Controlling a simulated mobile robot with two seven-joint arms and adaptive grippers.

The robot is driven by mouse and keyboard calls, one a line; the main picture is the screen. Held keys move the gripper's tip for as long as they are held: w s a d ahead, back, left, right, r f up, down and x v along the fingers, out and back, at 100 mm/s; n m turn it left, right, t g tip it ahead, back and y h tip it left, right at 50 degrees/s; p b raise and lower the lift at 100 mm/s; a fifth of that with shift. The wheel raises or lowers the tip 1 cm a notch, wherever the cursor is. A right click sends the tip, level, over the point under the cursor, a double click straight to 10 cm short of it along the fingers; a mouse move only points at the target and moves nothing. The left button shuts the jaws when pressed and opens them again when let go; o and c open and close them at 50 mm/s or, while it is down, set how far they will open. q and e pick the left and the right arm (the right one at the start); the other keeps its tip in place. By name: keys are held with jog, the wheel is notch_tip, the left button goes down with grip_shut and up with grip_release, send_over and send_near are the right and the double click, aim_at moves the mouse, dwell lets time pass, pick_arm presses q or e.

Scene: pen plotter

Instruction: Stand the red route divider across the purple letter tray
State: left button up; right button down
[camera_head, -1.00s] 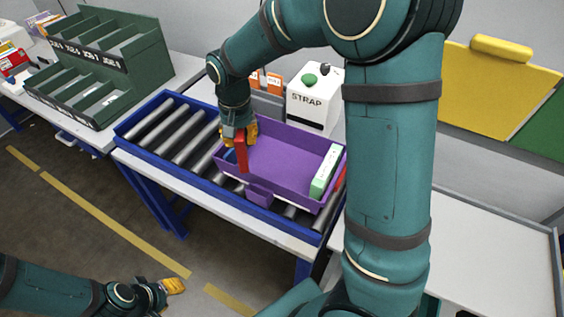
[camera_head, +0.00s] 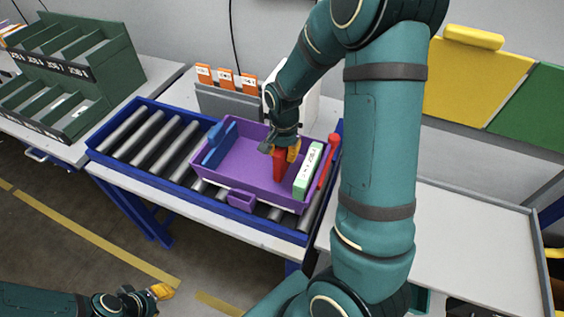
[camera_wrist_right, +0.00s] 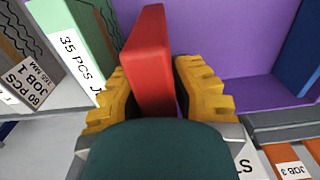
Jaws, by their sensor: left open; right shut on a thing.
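The red route divider (camera_head: 279,166) is pinched in my right gripper (camera_head: 288,152), upright inside the purple letter tray (camera_head: 240,165). It stands left of a pale green and white letter bundle (camera_head: 308,172) near the tray's right end. In the right wrist view the divider (camera_wrist_right: 151,60) sits between the yellow fingers (camera_wrist_right: 152,85). I cannot tell whether its lower edge touches the tray floor. A blue divider (camera_head: 217,143) stands across the tray's left end. My left gripper (camera_head: 160,291) is open and empty, low at the bottom left, away from the tray.
The tray sits on a blue-framed roller conveyor (camera_head: 150,135). A red lever (camera_head: 329,158) stands at the tray's right end. Behind are a grey rack with orange cards (camera_head: 226,100) and a partly hidden white box. A green sorting rack (camera_head: 70,75) stands left; a pale table (camera_head: 470,240) is right.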

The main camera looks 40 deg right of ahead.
jog(key=shift+f+b, duration=0.3)
jog(key=shift+f, duration=1.55)
jog(key=shift+f, duration=0.15)
jog(key=c, duration=1)
grip_release()
jog(key=shift+r, duration=0.35)
notch_tip(320, 180, up, 12)
jog(key=shift+f+p, duration=0.15)
jog(key=shift+p, duration=0.9)
